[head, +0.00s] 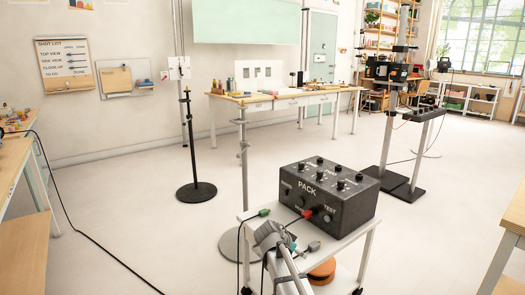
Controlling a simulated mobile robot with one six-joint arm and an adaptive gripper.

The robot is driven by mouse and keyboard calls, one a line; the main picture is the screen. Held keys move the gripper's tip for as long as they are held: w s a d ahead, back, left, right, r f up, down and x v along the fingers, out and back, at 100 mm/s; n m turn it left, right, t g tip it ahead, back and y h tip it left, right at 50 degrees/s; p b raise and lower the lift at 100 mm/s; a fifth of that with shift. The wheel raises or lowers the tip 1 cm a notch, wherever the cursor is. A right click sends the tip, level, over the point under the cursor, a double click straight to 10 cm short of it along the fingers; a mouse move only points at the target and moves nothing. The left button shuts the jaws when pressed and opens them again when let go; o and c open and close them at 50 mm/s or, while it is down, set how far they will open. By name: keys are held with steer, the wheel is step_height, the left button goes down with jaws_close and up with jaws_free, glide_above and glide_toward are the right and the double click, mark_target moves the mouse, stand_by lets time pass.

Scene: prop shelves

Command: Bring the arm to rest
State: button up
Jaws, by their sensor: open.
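The black box marked PACK (328,194) sits on a small white cart (350,238) in the lower middle. It has several knobs on top and a red plug (306,213) at its front. A green plug (264,212) on a dark lead lies at the cart's left edge. A grey rounded item on pale tubes (270,236) shows at the cart's front; I cannot tell what it is.
A black stand (197,191) and a pale pole (243,160) rise left of the cart. A long workbench (285,97) stands at the back. Equipment on a dark base (405,187) stands right. A black cable (90,248) crosses the left floor. Open floor lies between.

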steer(key=s+d+f+n+g+y, duration=0.2)
steer(key=s+n, duration=0.1)
steer(key=s, duration=0.5)
steer(key=s+d+f+n+g+y, duration=0.1)
steer(key=s+n+y, duration=0.25)
steer(key=s, duration=0.45)
steer(key=s+d+f+n+g+y, duration=0.2)
steer(key=s+n, duration=0.2)
steer(key=s, duration=0.4)
step_height(320, 180, up, 34)
steer(key=p, duration=3.4)
steer(key=shift+w+a, duration=0.25)
steer(key=shift+w, duration=0.1)
